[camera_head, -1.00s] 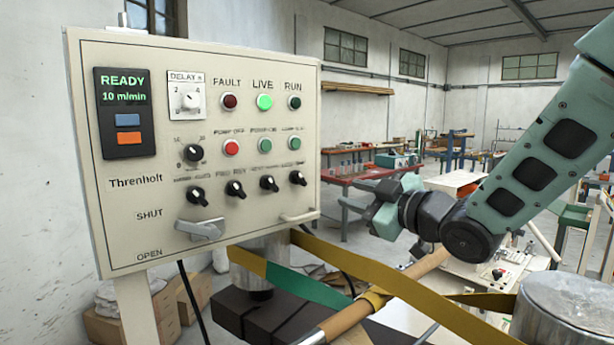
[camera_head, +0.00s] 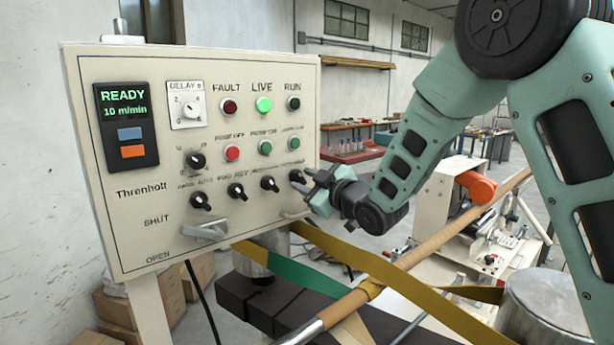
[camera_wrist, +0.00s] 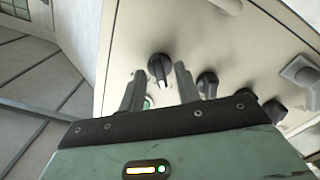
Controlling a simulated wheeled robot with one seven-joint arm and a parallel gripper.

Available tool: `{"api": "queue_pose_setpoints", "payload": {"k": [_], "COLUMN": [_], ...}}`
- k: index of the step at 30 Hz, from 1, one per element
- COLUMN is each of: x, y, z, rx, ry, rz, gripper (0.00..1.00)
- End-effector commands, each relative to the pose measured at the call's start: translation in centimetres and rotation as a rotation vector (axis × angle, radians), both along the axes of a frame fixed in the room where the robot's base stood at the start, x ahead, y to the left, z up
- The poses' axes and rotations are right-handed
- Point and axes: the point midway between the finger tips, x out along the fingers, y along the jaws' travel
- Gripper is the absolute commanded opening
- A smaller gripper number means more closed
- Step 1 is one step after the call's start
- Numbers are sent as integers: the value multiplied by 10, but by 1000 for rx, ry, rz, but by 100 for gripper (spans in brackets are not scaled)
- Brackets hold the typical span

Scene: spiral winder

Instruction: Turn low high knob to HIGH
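The rightmost black knob (camera_head: 297,176) in the bottom knob row on the cream control panel (camera_head: 150,225) has a white pointer mark. The small label above it is too blurred to read. In the wrist view this knob (camera_wrist: 158,68) shows between the two fingertips, its white mark facing the gripper. My gripper (camera_head: 312,184) is at the panel's right side, just in front of the knob. In the wrist view my gripper (camera_wrist: 160,76) is open, with a finger on each side of the knob and a visible gap. Whether the tips reach around it is unclear.
More black knobs (camera_head: 237,191) sit in the row to the left. A lever (camera_head: 205,230) and a handle (camera_head: 294,213) are below. A yellow band (camera_head: 400,280) and a wooden roller (camera_head: 440,256) run beneath my arm.

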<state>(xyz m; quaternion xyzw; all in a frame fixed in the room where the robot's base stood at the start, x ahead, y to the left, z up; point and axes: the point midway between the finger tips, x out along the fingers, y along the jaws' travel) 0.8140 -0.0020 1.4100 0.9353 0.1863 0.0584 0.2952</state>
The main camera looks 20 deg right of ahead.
Motion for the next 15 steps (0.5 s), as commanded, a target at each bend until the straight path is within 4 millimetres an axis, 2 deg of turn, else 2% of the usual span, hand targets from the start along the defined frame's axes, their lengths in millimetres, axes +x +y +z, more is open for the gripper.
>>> {"api": "queue_pose_setpoints", "payload": {"k": [7,10,11,15], "x": [1,1,0,0], "y": [0,0,0,0], "z": [0,0,0,0], "rx": [0,0,0,0], "ry": [0,0,0,0], "rz": [0,0,0,0], "gripper": [33,5,0,0]}}
